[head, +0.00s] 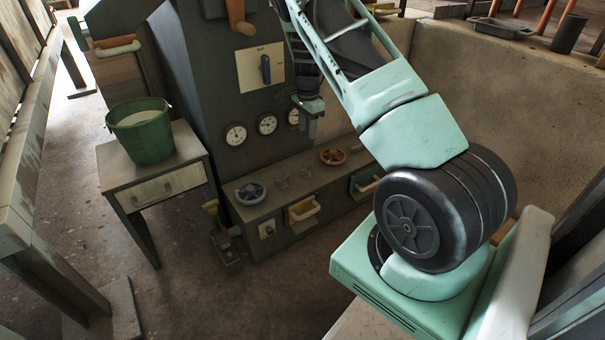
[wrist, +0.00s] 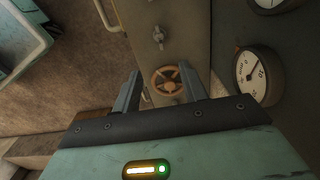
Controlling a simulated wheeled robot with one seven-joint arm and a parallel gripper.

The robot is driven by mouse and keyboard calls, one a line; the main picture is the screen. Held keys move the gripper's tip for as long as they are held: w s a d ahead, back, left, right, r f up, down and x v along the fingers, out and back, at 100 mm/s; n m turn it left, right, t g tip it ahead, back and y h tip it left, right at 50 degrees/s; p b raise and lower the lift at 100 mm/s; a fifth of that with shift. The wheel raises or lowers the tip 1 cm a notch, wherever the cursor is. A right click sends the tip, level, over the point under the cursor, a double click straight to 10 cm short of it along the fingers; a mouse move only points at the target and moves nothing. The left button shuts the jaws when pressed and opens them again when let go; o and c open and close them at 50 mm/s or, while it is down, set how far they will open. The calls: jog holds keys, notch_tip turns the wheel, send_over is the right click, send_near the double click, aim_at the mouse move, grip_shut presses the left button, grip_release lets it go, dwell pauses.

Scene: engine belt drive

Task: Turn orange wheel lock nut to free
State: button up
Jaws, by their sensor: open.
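The orange handwheel (head: 333,156) lies on the ledge of the dark machine cabinet, to the right of the gauges' lower edge. It also shows in the wrist view (wrist: 165,80), spoked with a small hub, framed between my fingers. I cannot make out a separate lock nut on it. A small metal winged knob (wrist: 158,34) stands on the ledge beyond the wheel. My gripper (head: 312,130) hangs above the ledge, up and left of the wheel in the head view. In the wrist view its two fingers (wrist: 160,72) are apart and empty.
A grey handwheel (head: 250,193) sits at the ledge's left end. Pressure gauges (head: 267,124) line the cabinet face close to my gripper. Drawers with handles (head: 302,209) are below the ledge. A green bucket (head: 141,133) stands on a side table at the left.

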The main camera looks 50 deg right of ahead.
aim_at(307, 171)
notch_tip(307, 171, down, 17)
jog(key=b, duration=0.7)
jog(key=shift+r, duration=0.1)
jog(key=shift+c, duration=0.3)
grip_shut()
